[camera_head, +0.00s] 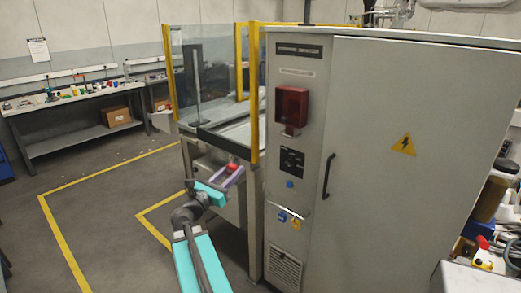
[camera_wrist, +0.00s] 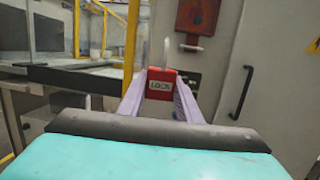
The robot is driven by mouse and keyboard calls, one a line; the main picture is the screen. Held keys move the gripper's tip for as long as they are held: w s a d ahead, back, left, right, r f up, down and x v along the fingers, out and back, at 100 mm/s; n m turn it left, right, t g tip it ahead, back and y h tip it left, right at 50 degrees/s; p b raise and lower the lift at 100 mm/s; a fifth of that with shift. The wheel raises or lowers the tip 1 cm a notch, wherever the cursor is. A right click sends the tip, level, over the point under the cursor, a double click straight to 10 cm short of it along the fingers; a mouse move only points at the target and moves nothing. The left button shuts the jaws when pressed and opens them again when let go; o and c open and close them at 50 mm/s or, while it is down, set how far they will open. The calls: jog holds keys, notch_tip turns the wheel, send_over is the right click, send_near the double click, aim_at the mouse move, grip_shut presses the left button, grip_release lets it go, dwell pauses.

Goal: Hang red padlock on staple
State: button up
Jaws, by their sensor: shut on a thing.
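The red padlock (camera_head: 231,167) is between the fingers of my gripper (camera_head: 234,178), left of the grey cabinet and apart from it. In the wrist view, the padlock (camera_wrist: 161,86) shows a white label reading LOCK, and its pale shackle points up. The two purple fingers of my gripper (camera_wrist: 160,92) are shut on its sides. A red box (camera_head: 291,105) is on the cabinet's narrow front panel, higher than the padlock. A small metal piece (camera_head: 290,131) under the box may be the staple; its shape is too small to tell. The box also shows upper right in the wrist view (camera_wrist: 197,17).
The grey cabinet (camera_head: 405,150) has a dark door handle (camera_head: 328,176). Small blue items (camera_head: 282,216) sit low on its panel. A glass guard with yellow posts (camera_head: 254,95) stands left of the panel. Open floor (camera_head: 100,215) lies left.

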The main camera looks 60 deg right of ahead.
jog(key=s+d+r+g+p, duration=0.1)
jog(key=s+d+r, duration=0.1)
jog(key=s+d, duration=0.1)
jog(key=s+d+r+m+g+p, duration=0.1)
jog(key=s+d+r+p, duration=0.1)
jog(key=s, duration=0.3)
jog(key=shift+s+d+r, duration=0.25)
jog(key=shift+d+r, duration=0.1)
jog(key=shift+d, duration=0.05)
jog(key=shift+d, duration=0.15)
jog(key=shift+s+d+f+b, duration=0.2)
jog(key=shift+s+d, duration=0.45)
jog(key=shift+d, duration=1.85)
jog(key=shift+s+d+f+b, duration=0.1)
jog(key=shift+s+d+f, duration=0.4)
jog(key=shift+d, duration=2.05)
jog(key=shift+s+d+f+b, duration=0.1)
jog(key=shift+s+d, duration=0.75)
jog(key=shift+d, duration=1.65)
jog(key=o, duration=1.2)
jog(key=shift+c, duration=0.2)
